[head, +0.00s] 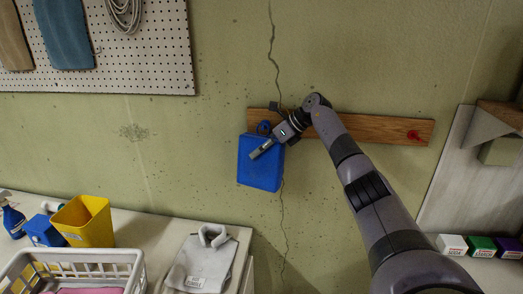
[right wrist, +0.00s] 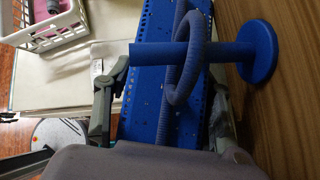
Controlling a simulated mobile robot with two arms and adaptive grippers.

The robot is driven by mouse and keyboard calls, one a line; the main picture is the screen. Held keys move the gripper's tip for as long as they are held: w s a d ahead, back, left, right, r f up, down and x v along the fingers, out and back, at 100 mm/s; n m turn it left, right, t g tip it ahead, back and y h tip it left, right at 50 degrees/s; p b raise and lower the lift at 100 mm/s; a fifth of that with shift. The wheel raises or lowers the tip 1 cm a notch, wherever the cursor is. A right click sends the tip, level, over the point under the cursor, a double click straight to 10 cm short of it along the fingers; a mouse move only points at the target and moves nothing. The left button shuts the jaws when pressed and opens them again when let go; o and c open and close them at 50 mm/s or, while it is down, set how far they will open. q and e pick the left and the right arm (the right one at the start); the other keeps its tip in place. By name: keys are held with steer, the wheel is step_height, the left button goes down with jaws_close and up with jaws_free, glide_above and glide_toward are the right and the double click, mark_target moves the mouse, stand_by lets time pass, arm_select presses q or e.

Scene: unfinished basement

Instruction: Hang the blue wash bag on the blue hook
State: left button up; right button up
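The blue wash bag (head: 260,162) is against the wall below the left end of the wooden rail (head: 375,126). The blue hook (right wrist: 258,52) is a peg with a round base on the wood in the right wrist view. The bag's cord loop (right wrist: 183,95) passes around the peg, between its base and free end. My right gripper (head: 267,146) is at the bag's upper right in the head view. In the right wrist view its fingers stand wide apart, one on each side of the bag and cord, and it looks open. My left gripper is out of view.
A red hook (head: 413,135) is at the rail's right end. Below left, a counter holds a yellow bin (head: 86,222), a white basket (head: 75,262) and a folded grey garment (head: 203,262). Small boxes (head: 481,247) stand at the right.

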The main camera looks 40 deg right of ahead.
steer(key=o, duration=0.4)
steer(key=shift+r, duration=0.1)
steer(key=shift+a, duration=0.1)
steer(key=shift+r, duration=0.15)
